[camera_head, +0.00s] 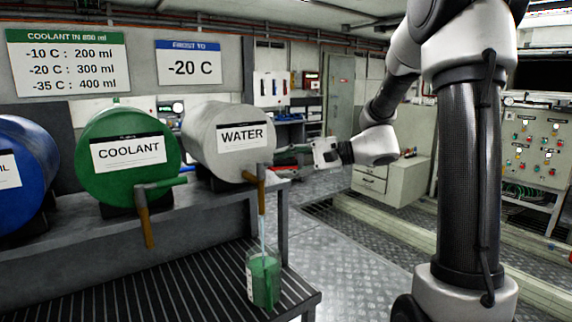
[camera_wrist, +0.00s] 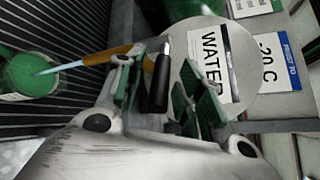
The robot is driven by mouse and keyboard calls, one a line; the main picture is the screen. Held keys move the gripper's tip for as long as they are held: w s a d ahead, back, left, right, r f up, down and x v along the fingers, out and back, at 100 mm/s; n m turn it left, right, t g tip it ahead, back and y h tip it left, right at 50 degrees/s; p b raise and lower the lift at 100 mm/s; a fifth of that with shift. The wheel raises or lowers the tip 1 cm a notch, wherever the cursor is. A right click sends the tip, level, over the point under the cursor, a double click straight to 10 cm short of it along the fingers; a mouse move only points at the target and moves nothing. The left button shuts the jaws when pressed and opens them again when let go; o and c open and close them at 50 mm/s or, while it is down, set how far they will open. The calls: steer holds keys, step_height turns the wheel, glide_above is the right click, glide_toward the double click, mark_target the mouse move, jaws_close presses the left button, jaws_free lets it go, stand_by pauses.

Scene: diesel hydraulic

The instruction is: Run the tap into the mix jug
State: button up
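The clear mix jug (camera_head: 263,281) holds green liquid and stands on the ribbed grate under the water tap (camera_head: 261,196). It also shows in the wrist view (camera_wrist: 28,76). A thin pale blue stream (camera_head: 261,236) runs from the tap's brass spout into the jug. The tap is on the grey WATER drum (camera_head: 203,142). My gripper (camera_head: 287,155) is beside the tap, to its right. In the wrist view, the tap's black lever (camera_wrist: 161,78) lies between my green-padded fingers, with a gap to the right finger. The jug's level marks are too small to read.
A green COOLANT drum (camera_head: 127,146) with its own tap (camera_head: 145,215) and a blue drum (camera_head: 27,172) stand left on the bench. A wall chart (camera_head: 68,62) lists -20 C: 300 ml; a sign (camera_head: 189,64) reads -20 C. The floor right of the bench is clear.

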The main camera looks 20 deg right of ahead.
steer(key=shift+a, duration=0.1)
steer(key=shift+c, duration=0.2)
jaws_close()
steer(key=w+n+g, duration=0.1)
steer(key=g, duration=0.1)
steer(key=w+n+g+y, duration=0.1)
steer(key=n+g, duration=0.1)
steer(key=w+n+g, duration=0.1)
steer(key=n+g, duration=0.1)
steer(key=shift+a+g, duration=0.15)
steer(key=shift+g, duration=0.15)
steer(key=shift+o, duration=0.2)
jaws_free()
steer(key=v, duration=1.2)
steer(key=shift+f, duration=0.2)
